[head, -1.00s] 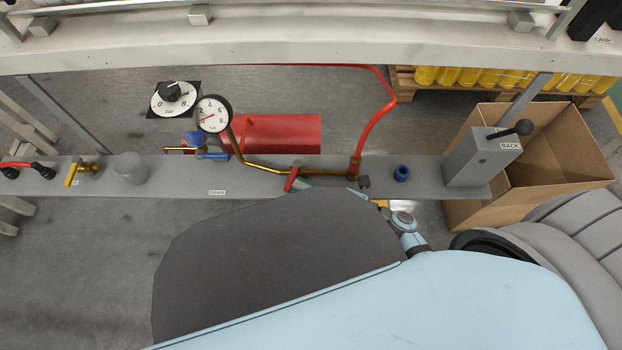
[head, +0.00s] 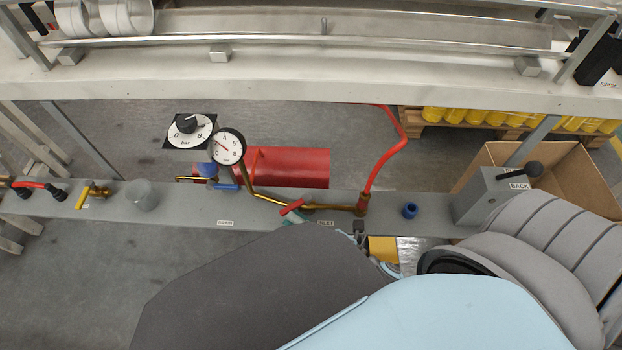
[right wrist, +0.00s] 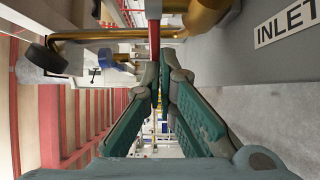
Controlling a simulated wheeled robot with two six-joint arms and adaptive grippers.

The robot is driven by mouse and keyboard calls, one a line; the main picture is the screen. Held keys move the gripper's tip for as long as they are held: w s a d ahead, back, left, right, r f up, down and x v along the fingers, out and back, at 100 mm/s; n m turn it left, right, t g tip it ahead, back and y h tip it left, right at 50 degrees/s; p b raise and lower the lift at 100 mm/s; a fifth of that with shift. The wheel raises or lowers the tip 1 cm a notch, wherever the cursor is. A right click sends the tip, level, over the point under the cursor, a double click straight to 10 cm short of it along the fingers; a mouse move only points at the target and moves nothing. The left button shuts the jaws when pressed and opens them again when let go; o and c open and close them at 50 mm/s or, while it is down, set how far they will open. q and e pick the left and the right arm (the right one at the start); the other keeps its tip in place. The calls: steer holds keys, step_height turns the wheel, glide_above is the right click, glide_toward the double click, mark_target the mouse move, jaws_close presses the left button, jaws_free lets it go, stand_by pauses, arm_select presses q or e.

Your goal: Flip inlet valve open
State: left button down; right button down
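The inlet valve's red lever handle (head: 291,207) sits on the brass pipe above the "INLET" label (head: 325,223) on the grey shelf. It lies at a slant to the pipe in the head view. My right gripper (right wrist: 155,72) has its teal fingers drawn close together at the handle's end, and the red handle (right wrist: 153,40) runs down between the tips. In the head view my pale blue arm and dark link hide most of the right gripper. The round gauge's (head: 228,147) needle points up-left. My left gripper is not in view.
A blue-handled valve (head: 224,186), a yellow-handled valve (head: 84,196) and a blue cap (head: 409,210) are along the shelf. A grey lever box (head: 490,197) stands at the right before a cardboard box (head: 560,165). A red cylinder (head: 290,168) is behind the pipe.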

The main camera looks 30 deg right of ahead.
mark_target(284, 210)
steer(key=shift+w+a, duration=0.15)
steer(key=shift+w, duration=0.1)
steer(key=shift+p+x, duration=0.55)
steer(key=shift+x, duration=0.25)
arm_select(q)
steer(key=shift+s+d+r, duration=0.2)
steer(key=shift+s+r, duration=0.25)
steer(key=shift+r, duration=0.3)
arm_select(e)
steer(key=shift+w+a, duration=0.15)
steer(key=shift+w, duration=0.65)
steer(key=shift+r, duration=0.1)
